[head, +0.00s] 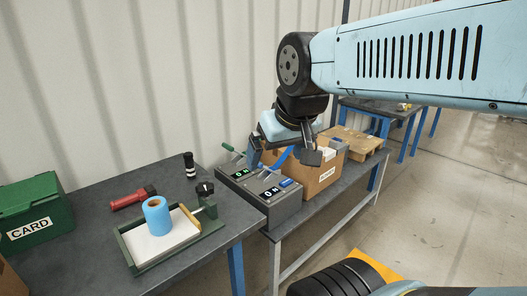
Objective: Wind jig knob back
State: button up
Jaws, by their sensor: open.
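A dark green jig frame (142,266) sits on the near table, with a white plate (155,246) inside it. A blue cylinder (157,216) stands upright over the plate. A black knob (205,188) is on a post at the jig's right back corner, beside a yellow bar (189,217). My gripper (284,160) is open, well to the right of the knob, over a grey box with displays. It appears empty and apart from the knob. Whether its fingers touch anything below is hard to tell.
The grey box (283,212) carries levers and lit displays. A cardboard box (312,186) stands right behind it. A red torch-like tool (128,198), a black-and-white cylinder (190,165) and a green CARD box (36,213) are on the near table. Bare tabletop (85,215) lies left of the jig.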

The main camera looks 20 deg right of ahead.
aim_at(205, 189)
jog(key=u, duration=0.1)
jog(key=k, duration=1.3)
jog(key=z, duration=0.7)
jog(key=i, duration=1)
jog(key=u, duration=0.1)
